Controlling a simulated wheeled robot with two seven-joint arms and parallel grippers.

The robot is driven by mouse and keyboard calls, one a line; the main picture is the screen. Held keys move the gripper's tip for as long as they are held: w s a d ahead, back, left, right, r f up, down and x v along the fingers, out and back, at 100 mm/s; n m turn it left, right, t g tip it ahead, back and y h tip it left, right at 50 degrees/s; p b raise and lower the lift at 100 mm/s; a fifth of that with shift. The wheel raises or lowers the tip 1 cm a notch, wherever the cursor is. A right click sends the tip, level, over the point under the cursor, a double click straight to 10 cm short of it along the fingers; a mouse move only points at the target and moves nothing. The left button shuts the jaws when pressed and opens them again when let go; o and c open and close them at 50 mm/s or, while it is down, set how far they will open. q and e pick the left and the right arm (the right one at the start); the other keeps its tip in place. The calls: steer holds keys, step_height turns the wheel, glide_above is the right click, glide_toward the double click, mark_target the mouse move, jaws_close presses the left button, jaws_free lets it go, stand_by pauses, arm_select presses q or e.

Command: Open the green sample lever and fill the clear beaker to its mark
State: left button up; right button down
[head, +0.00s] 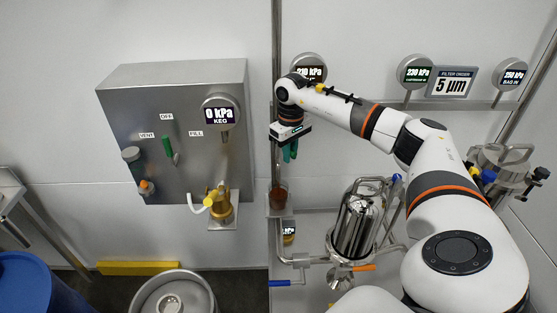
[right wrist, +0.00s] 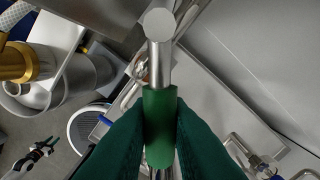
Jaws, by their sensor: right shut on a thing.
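The green sample lever (right wrist: 159,125) is a green sleeve on a metal rod in the right wrist view. My right gripper (right wrist: 160,135) has its two dark green fingers closed on both sides of the sleeve. In the head view my right gripper (head: 289,152) points down beside the vertical steel pipe, and the lever is hidden there. A small beaker (head: 278,198) with reddish-brown contents stands below the gripper, by the pipe. Its mark is too small to make out.
A steel keg panel (head: 228,85) with another green lever (head: 169,151) stands at left. A shiny filter housing (head: 357,222) with pipes is right of the beaker. A keg (head: 172,295) and a blue drum (head: 35,285) stand in front. A yellow block (head: 137,268) lies by the wall.

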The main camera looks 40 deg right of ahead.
steer(key=shift+w+a+r+m+p, duration=0.15)
steer(key=shift+a+m+p, duration=0.15)
steer(key=shift+m, duration=0.3)
steer(key=a+m, duration=0.1)
steer(key=m, duration=0.1)
steer(key=m+p, duration=0.1)
steer(key=m, duration=0.1)
steer(key=w+a+m, duration=0.1)
steer(key=m, duration=0.1)
steer(key=shift+a+m+p, duration=0.3)
steer(key=shift+m+p, duration=0.05)
steer(key=shift+m, duration=0.05)
steer(key=c, duration=1.3)
jaws_free()
step_height(320, 180, up, 12)
steer(key=shift+f+b, duration=0.15)
steer(key=shift+b, duration=0.85)
